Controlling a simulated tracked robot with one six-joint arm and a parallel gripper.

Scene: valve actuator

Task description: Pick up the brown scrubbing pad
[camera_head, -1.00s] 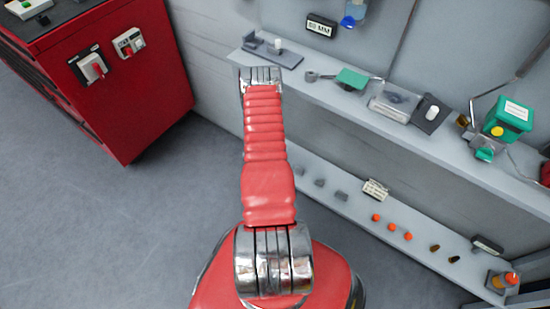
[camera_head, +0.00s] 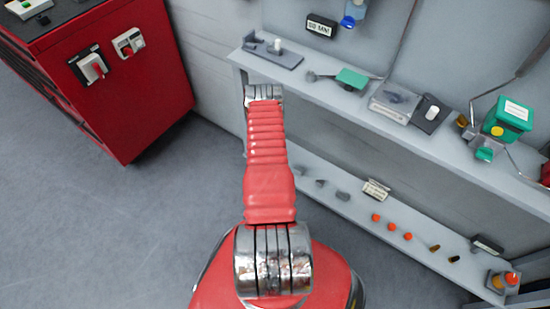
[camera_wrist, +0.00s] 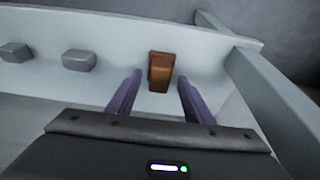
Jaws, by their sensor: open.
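The brown scrubbing pad (camera_wrist: 160,72) lies on the lower shelf (camera_wrist: 115,47) in the wrist view, near the shelf's right end. It is a small brown block. My gripper (camera_wrist: 160,84) is open, with its two purple fingers to the left and right of the pad and clear space on both sides. The fingertips reach about the pad's lower part in the picture; I cannot tell the exact height. In the head view my arm hides the pad and the gripper.
Grey blocks (camera_wrist: 79,60) (camera_wrist: 15,52) lie left of the pad. A pale upright (camera_wrist: 270,105) stands close on the right. In the head view, an upper shelf (camera_head: 400,136) with devices runs above the lower one. A red cabinet (camera_head: 125,85) stands at the left.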

